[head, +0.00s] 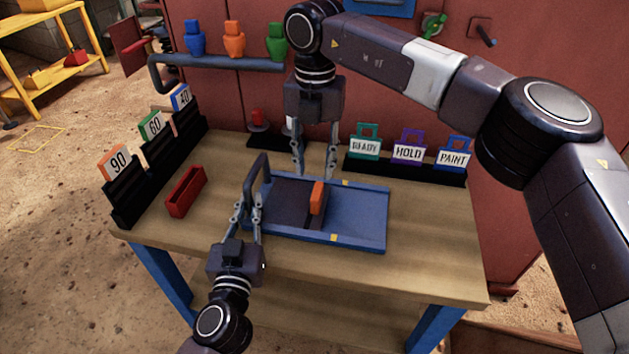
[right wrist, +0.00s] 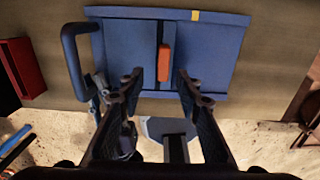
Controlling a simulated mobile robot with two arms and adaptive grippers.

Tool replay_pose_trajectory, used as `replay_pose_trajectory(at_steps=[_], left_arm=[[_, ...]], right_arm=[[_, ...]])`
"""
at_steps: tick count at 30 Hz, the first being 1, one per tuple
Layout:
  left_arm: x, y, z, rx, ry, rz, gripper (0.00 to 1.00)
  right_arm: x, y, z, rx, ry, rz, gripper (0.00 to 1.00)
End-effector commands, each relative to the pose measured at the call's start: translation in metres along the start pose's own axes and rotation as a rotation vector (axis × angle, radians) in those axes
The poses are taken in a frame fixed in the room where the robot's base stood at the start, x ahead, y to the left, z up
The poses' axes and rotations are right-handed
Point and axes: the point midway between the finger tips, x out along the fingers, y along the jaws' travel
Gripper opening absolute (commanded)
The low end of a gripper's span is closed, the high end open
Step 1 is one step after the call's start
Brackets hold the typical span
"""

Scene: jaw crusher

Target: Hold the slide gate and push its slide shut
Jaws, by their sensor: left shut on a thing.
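The slide gate is a blue tray-like frame (head: 360,215) lying on the workbench, with a dark grey loop handle (head: 257,172) at its left end. My left gripper (head: 249,205) is shut on the loop handle; the handle also shows in the right wrist view (right wrist: 72,55). My right gripper (head: 315,175) is open and points down over the gate's far side. In the right wrist view, the orange tab (right wrist: 165,62) appears between its fingers (right wrist: 158,78), apart from them.
A red tray (head: 186,192) and a black rack with number cards (head: 118,162) stand at the left. READY, HOLD and PAINT tags (head: 408,150) stand in a holder at the back right. The bench's front right (head: 430,250) is clear.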

Motion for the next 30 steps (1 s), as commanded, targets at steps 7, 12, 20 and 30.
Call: replay_pose_trajectory(at_steps=[7, 12, 20, 30], left_arm=[[0.000, 0.000, 0.000, 0.000, 0.000, 0.000, 0.00], [0.000, 0.000, 0.000, 0.000, 0.000, 0.000, 0.00], [0.000, 0.000, 0.000, 0.001, 0.000, -0.001, 0.00], [0.000, -0.001, 0.000, 0.001, 0.000, -0.001, 0.32]], right_arm=[[-0.036, 0.001, 0.000, 0.000, 0.000, 0.001, 0.32], [-0.042, 0.001, 0.000, -0.001, 0.000, 0.001, 0.32], [-0.042, 0.001, 0.000, -0.001, 0.001, 0.001, 0.32], [-0.041, 0.001, 0.000, -0.001, 0.001, 0.000, 0.32]])
